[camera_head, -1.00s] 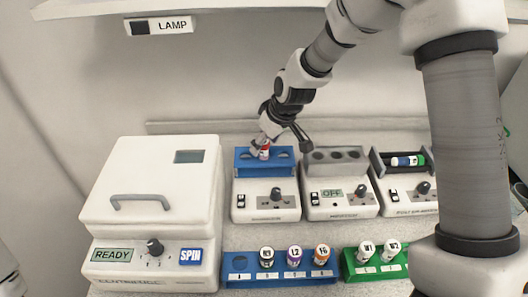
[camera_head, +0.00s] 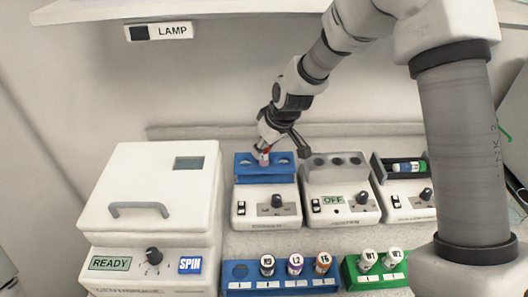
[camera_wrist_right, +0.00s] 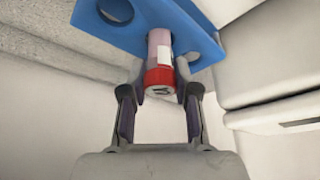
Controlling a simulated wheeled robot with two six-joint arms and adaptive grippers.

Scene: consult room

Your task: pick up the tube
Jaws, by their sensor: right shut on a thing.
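The tube (camera_head: 264,157) has a red cap and a pale label. It stands upright at the blue-topped device's rack (camera_head: 244,178), toward the back of the bench. My right gripper (camera_head: 265,153) reaches down from above and is shut on the tube near its cap. In the right wrist view the red-capped tube (camera_wrist_right: 159,72) sits between the fingers (camera_wrist_right: 160,90), with its lower part at an opening of the blue rack (camera_wrist_right: 185,22). I cannot tell whether it is seated or slightly raised. My left gripper is not in view.
A white centrifuge (camera_head: 150,200) with a closed lid stands at left. Beside the blue-topped device are a grey block heater (camera_head: 340,190) and a device holding a green-and-blue tube (camera_head: 408,167). In front are a blue rack (camera_head: 282,285) and a green rack (camera_head: 376,277) with capped tubes.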

